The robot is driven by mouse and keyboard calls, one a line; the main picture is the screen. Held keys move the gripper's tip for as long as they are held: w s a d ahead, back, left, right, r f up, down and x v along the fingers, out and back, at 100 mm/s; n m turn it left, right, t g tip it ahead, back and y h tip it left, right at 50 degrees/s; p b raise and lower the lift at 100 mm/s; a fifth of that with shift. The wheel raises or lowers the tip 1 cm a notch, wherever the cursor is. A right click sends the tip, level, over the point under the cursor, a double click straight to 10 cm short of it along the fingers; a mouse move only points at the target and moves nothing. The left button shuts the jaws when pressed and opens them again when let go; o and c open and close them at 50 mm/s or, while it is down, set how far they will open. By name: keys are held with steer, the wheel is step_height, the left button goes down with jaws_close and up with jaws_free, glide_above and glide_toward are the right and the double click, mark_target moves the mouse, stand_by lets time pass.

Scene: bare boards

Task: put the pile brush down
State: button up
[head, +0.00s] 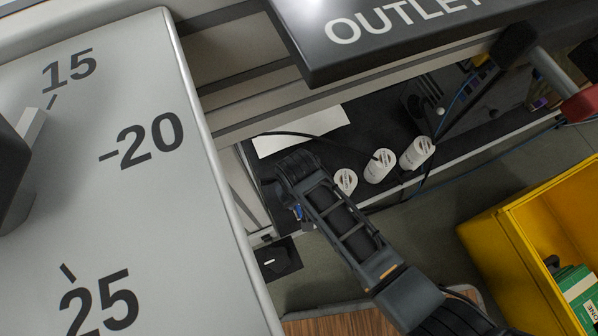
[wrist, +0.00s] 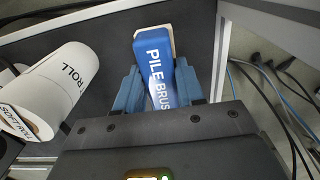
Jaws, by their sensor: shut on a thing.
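The pile brush (wrist: 157,65) is a blue block with white lettering and a pale far edge. In the wrist view it stands between the two blue-grey fingers of my gripper (wrist: 159,88), which is shut on it. Its near end is hidden behind the gripper body. In the head view my gripper (head: 297,212) is mostly hidden by my arm, with only a small bit of blue showing. It is over the left end of a dark shelf (head: 315,155). I cannot tell whether the brush touches the shelf.
White rolls stand on the shelf, the nearest (head: 345,181) just right of my arm; one lies close left of the brush in the wrist view (wrist: 60,85). A white sheet (head: 300,130) lies behind. Cables run at right. A yellow crate (head: 520,235) stands at lower right.

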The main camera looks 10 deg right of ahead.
steer(key=shift+f+b, duration=0.8)
steer(key=shift+f, duration=0.35)
steer(key=shift+f, duration=0.15)
steer(key=o, duration=0.9)
steer(key=shift+o, duration=0.2)
step_height(320, 180, up, 8)
steer(key=p, duration=0.8)
steer(key=shift+f, duration=0.1)
